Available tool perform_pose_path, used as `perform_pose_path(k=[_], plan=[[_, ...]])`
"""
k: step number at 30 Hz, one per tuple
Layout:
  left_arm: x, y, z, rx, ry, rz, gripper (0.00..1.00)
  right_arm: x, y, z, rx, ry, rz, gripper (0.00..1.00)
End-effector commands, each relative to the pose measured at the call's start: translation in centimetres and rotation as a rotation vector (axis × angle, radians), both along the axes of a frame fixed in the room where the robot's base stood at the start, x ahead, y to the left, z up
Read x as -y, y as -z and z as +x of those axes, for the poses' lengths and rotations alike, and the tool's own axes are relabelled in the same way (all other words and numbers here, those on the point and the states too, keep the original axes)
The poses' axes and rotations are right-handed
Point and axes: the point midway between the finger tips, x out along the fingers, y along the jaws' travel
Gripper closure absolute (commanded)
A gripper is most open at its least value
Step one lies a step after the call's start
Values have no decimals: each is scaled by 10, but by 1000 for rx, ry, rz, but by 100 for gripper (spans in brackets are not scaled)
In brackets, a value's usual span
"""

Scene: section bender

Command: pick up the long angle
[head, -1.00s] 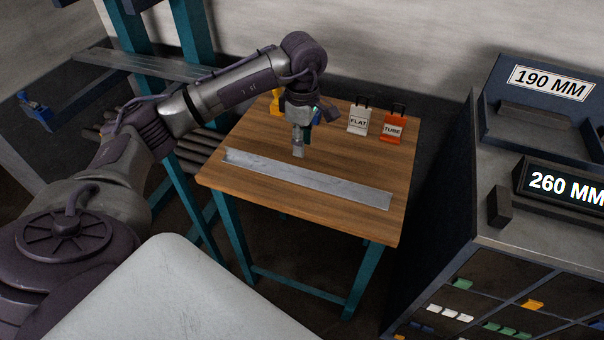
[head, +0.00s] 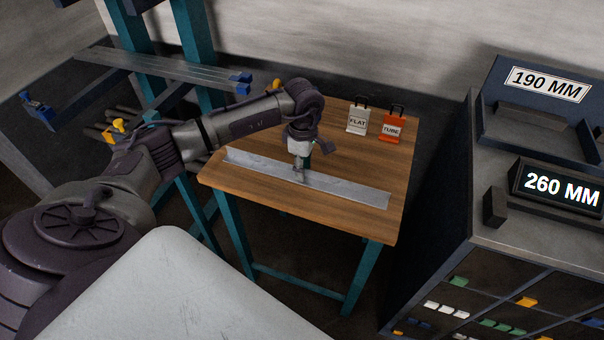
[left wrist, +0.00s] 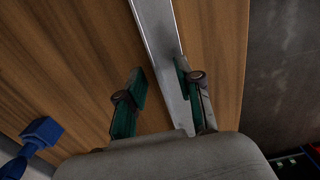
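The long angle (head: 345,191) is a grey metal strip lying lengthwise across the wooden table (head: 375,225). My left gripper (head: 299,176) points down at the angle, a little left of its middle. In the left wrist view, the two green-padded fingers (left wrist: 161,82) stand apart with the angle (left wrist: 160,40) running between them. The right-hand finger is close to one edge of the angle; a gap shows on the other side. I cannot tell whether the finger touches. My right gripper is not in view.
A dark cabinet (head: 440,225) with 190 MM and 260 MM signs is at right. A rack with metal bars (head: 165,67) is at the back left.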

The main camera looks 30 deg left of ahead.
Motion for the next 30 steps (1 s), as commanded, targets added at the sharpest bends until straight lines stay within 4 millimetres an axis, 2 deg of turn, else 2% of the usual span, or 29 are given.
perform_pose_path(k=[1,6,22,26,30], plan=[[0,0,0,0,0,0,71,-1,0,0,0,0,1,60],[0,0,0,0,0,0,100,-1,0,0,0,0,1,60],[0,-3,1,2,0,-1,100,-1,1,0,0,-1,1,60],[0,-11,1,3,-1,1,100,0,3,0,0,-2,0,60],[0,-31,2,7,0,1,100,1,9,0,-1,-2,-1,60]])
